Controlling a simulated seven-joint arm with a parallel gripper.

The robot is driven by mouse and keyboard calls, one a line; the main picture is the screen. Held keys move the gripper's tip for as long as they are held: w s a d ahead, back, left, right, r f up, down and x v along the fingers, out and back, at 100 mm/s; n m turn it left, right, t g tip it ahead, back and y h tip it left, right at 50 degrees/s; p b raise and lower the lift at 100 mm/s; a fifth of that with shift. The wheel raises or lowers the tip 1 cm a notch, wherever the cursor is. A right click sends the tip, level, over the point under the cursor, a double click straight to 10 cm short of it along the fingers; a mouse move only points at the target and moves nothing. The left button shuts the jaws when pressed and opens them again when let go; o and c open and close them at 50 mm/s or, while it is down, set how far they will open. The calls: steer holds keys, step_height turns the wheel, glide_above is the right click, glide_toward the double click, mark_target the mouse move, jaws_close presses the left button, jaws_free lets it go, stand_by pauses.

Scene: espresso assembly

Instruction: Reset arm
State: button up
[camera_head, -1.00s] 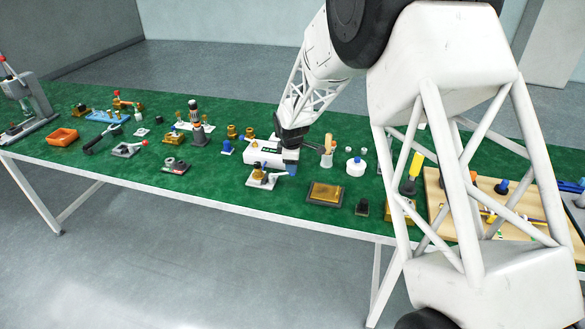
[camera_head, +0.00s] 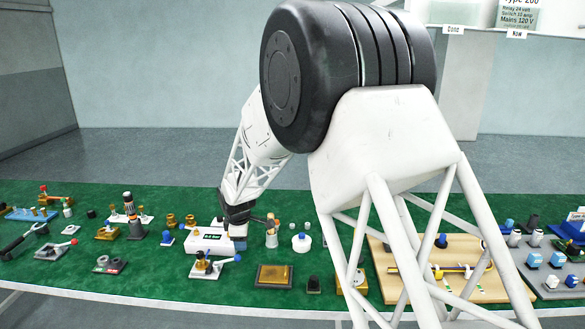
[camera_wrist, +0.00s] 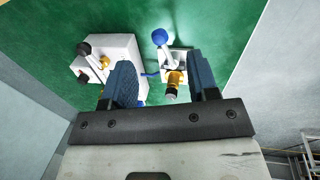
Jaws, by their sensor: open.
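Beyond and below the fingertips is a small brass and black fitting on a white plate with a blue ball-ended lever (camera_wrist: 160,37). In the head view this plate (camera_head: 205,272) lies just in front of the white box. My upper arm fills the middle right and hides part of the table.
The green table (camera_head: 150,285) carries many small parts. A gold-topped block (camera_head: 274,276) and a round white container (camera_head: 301,242) stand right of my gripper. A wooden board (camera_head: 487,290) with tools and a grey tray (camera_head: 540,279) lie further right. Wall signs hang above.

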steer(key=s+d+r+m, duration=0.5)
steer(key=s+d+r, duration=0.45)
steer(key=d, duration=0.35)
steer(key=s+d+r+m, duration=0.5)
steer(key=s+d+r, duration=0.45)
steer(key=d, duration=0.35)
steer(key=s+d+m, duration=0.4)
steer(key=s+d, duration=0.3)
steer(key=s, duration=0.7)
steer(key=s+d+r+m, duration=0.1)
steer(key=s+d+m, duration=0.4)
steer(key=s, duration=0.9)
steer(key=shift+d+r, duration=0.15)
steer(key=shift+d, duration=0.75)
